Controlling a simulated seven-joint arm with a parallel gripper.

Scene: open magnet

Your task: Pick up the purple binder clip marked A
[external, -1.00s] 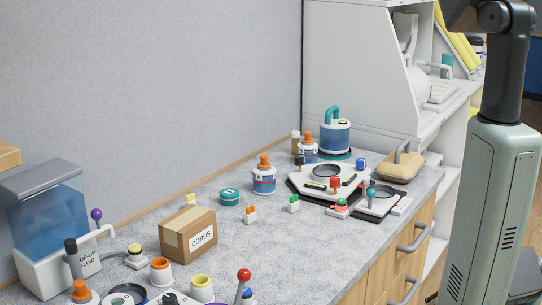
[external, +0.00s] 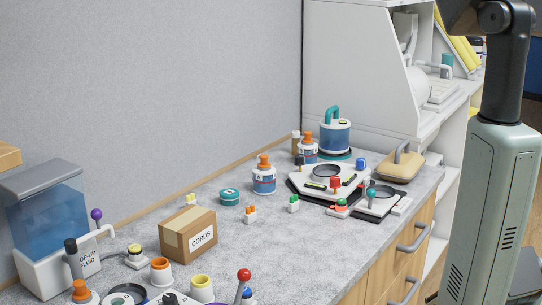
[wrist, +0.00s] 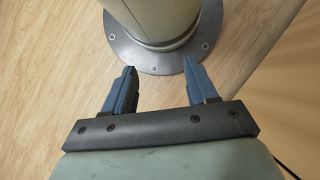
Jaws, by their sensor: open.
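I cannot make out a purple binder clip marked A in either view. Small clip-like pieces stand on the grey counter (external: 262,240) in the external view: a yellow one (external: 190,199), an orange one (external: 250,214) and a green one (external: 293,204). My gripper (wrist: 159,70) shows only in the wrist view. Its two blue fingers are wide apart, with nothing between them, over the wooden floor by my base. It is not near the counter things.
A cardboard box marked CORDS (external: 188,234) stands mid-counter. Orange-capped bottles (external: 264,178), a blue-bodied jar (external: 335,135) and a white panel (external: 310,188) stand towards the back. A blue tank (external: 48,220) and several coloured knobs fill the near left. Bare counter lies right of the box.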

